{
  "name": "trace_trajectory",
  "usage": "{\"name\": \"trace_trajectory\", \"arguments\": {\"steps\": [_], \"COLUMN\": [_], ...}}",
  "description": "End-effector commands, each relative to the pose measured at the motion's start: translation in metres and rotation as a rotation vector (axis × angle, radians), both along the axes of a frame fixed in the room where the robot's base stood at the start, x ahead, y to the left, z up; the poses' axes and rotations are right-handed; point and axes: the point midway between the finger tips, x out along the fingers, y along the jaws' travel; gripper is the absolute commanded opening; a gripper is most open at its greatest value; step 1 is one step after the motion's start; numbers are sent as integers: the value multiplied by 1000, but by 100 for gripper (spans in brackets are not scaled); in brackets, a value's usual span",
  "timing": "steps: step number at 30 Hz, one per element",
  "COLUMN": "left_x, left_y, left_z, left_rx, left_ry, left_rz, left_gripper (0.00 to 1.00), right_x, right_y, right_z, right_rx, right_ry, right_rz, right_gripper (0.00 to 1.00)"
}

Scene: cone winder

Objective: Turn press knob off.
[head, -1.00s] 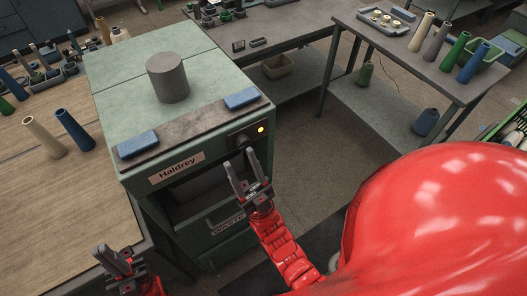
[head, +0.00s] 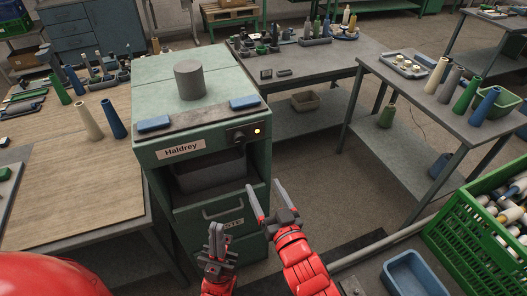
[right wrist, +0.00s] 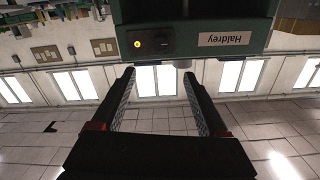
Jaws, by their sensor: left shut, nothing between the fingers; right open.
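The green press, labelled Haldrey (head: 181,149), stands centre left in the head view. Its dark knob (head: 238,136) is on the front panel at upper right, beside a lit orange lamp (head: 257,131). My right gripper (head: 264,187) is open and empty, below and apart from the knob. Its open fingers also show in the right wrist view (right wrist: 159,74). My left gripper (head: 217,232) is shut and empty, before the lower drawer (head: 222,208).
A grey cylinder (head: 189,80) and two blue pads (head: 154,124) lie on the press top. A wooden table (head: 70,165) with cones adjoins at left. A green crate (head: 447,222) and a blue bin (head: 408,272) are at lower right. Floor shows right of the press.

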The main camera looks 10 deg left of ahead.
Motion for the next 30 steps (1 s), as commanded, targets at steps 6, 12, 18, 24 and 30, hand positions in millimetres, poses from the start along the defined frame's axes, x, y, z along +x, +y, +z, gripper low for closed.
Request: {"name": "trace_trajectory", "arguments": {"steps": [6, 12, 18, 24, 30], "left_x": [0, 0, 0, 0, 0], "left_y": [0, 0, 0, 0, 0], "left_z": [13, 25, 36, 47, 52], "left_rx": [0, 0, 0, 0, 0], "left_ry": [0, 0, 0, 0, 0], "left_rz": [0, 0, 0, 0, 0], "left_gripper": [0, 0, 0, 0, 0], "right_x": [27, 60, 89, 115, 133], "right_y": [19, 40, 60, 78, 89], "right_z": [4, 4, 3, 3, 2], "right_rx": [0, -1, -2, -1, -1], "right_ry": [-2, 0, 0, -1, -3], "right_rz": [1, -1, -1, 0, 0], "right_gripper": [77, 77, 77, 77, 77]}}
